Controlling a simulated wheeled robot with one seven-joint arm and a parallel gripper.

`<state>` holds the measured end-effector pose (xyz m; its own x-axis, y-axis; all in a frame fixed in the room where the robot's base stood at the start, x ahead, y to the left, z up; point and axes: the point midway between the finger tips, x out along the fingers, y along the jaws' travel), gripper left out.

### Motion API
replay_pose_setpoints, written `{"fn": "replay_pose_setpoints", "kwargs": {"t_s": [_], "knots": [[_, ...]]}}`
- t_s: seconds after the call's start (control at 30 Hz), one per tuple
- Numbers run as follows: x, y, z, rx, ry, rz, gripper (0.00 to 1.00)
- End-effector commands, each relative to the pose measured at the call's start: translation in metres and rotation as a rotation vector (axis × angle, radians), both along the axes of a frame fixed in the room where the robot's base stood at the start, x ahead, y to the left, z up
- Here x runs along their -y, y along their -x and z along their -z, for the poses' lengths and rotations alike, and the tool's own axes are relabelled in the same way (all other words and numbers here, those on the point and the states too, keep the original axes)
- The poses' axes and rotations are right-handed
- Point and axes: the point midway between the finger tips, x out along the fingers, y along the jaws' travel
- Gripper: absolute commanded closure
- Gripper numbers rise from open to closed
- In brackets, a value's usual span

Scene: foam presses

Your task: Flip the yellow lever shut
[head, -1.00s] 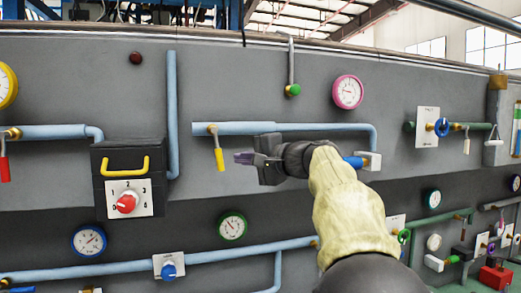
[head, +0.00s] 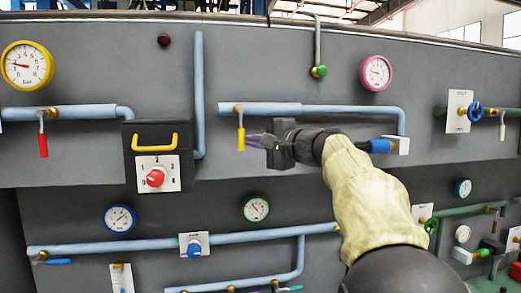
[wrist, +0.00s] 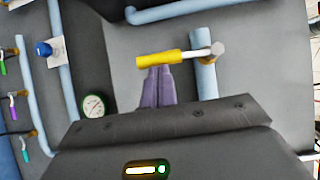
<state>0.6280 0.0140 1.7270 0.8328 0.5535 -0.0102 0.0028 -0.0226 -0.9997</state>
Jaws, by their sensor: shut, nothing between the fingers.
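The yellow lever (head: 241,139) hangs straight down from a brass fitting on the light blue horizontal pipe (head: 270,110) in the head view. In the wrist view the lever (wrist: 158,59) lies across the picture just beyond the fingertips, with its metal pivot to the right. My gripper (head: 250,141) is shut and empty, its purple fingers pointing left at the lever from the right side. In the wrist view the fingertips (wrist: 157,70) come right up to the yellow handle. I cannot tell for certain whether they touch it.
A black box (head: 128,160) with a yellow handle and red knob stands out from the wall at left. A red lever (head: 43,145) hangs further left. A blue-handled valve (head: 380,146) sits by my forearm. A green-tipped lever (head: 319,71) is above.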

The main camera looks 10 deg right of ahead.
Motion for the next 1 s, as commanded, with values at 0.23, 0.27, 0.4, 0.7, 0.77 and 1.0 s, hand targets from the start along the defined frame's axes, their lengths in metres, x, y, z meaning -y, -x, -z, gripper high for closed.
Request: {"fn": "replay_pose_setpoints", "kwargs": {"t_s": [0.23, 0.27, 0.4, 0.7, 0.77, 1.0], "knots": [[-0.007, 0.0, 0.003, -0.003, -0.052, -0.007, 1.0], [-0.007, 0.0, 0.002, -0.003, -0.053, -0.007, 1.0], [-0.008, 0.0, 0.002, -0.003, -0.053, -0.009, 1.0], [0.0, 0.001, 0.002, -0.003, -0.052, -0.01, 1.0], [0.006, 0.002, 0.002, -0.002, -0.053, -0.009, 1.0], [0.042, 0.017, 0.005, 0.003, -0.054, -0.007, 1.0]]}}
